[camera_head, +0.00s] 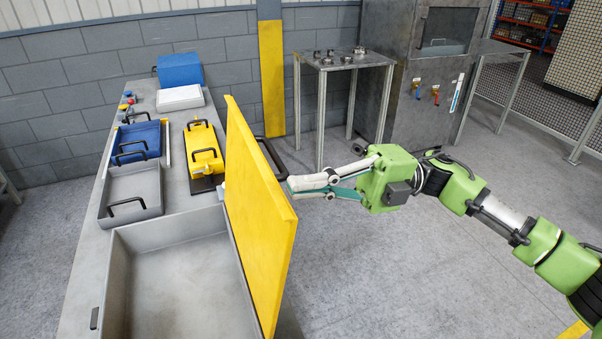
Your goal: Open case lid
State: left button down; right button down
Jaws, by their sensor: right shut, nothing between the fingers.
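The case is a grey open-topped box (120,285) at the near end of the long table. Its inside looks empty. Its yellow lid (262,215) stands up steeply along the case's right side. A black handle (272,158) sticks out from the lid's far face, on the right. My right gripper (290,186) is to the right of the lid, with its fingertips close to the handle and the lid's outer face. Its fingers are together with nothing between them. Whether the tips touch the handle or lid I cannot tell. My left gripper is not in view.
Behind the case on the table (187,207) are a grey tray (148,183), a blue tray (140,135), a yellow device (203,150), a white box (180,97) and a blue box (180,69). A metal side table (342,62) stands at the back. The floor at right is clear.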

aim_at(271, 213)
jog(key=shift+s+a, duration=0.15)
jog(key=shift+a, duration=0.3)
jog(key=shift+r, duration=0.1)
jog(key=shift+t+h, duration=0.3)
jog(key=shift+h, duration=0.5)
jog(key=a+p, duration=0.1)
jog(key=s+a+r+p, duration=0.1)
jog(key=a, duration=0.1)
jog(key=a+r+p, duration=0.1)
jog(key=shift+s+a+p, duration=0.15)
jog(key=shift+s+p, duration=0.15)
jog(key=shift+h, duration=0.3)
jog(key=x, duration=0.4)
jog(key=shift+a+f, duration=0.3)
jog(key=shift+a, duration=0.1)
jog(key=shift+d, duration=0.1)
